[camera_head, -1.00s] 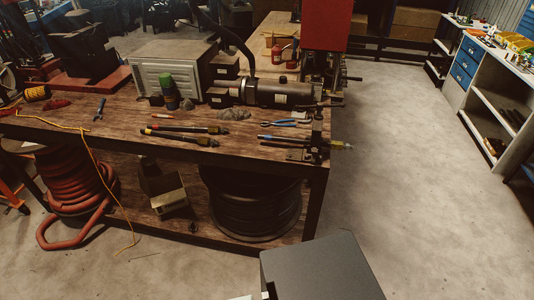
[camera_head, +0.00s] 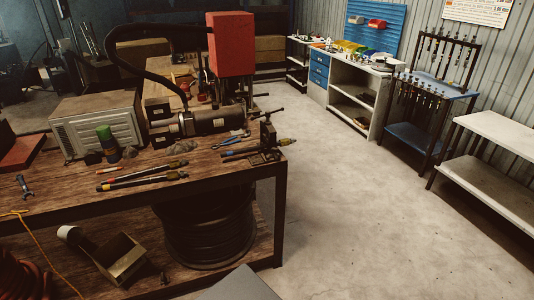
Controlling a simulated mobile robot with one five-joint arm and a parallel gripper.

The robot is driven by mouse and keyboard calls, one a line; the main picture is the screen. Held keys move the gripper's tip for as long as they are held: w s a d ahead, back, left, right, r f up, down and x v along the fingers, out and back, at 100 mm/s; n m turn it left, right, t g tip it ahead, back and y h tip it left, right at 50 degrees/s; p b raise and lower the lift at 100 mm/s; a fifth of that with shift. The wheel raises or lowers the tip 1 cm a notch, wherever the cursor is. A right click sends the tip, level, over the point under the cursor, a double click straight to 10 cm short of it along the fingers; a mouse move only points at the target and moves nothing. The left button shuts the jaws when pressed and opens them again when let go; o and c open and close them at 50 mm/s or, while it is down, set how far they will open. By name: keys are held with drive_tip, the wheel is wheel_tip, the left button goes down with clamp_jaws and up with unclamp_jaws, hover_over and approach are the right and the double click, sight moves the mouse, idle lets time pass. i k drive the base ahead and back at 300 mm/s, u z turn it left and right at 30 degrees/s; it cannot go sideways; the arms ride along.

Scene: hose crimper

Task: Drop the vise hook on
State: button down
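A dark vise (camera_head: 267,136) stands at the right front corner of the wooden workbench (camera_head: 215,172). A thin rod with a yellow end (camera_head: 286,142) lies at the vise and sticks out past the bench edge. I cannot make out a separate hook on the vise at this size. My gripper is not in view. A flat grey part at the bottom edge looks like my own body.
Two long dark tools (camera_head: 145,178) and blue-handled pliers (camera_head: 231,139) lie on the bench. A grey motor-like cylinder (camera_head: 208,121) and red box (camera_head: 231,44) stand behind. The floor (camera_head: 375,215) is clear between bench and right-hand shelves (camera_head: 490,175).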

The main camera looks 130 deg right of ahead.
sight(275, 149)
drive_tip(key=z, duration=4.7)
drive_tip(key=i, duration=1)
drive_tip(key=u, duration=0.2)
drive_tip(key=k, duration=0.55)
drive_tip(key=z, duration=0.2)
drive_tip(key=i, duration=0.45)
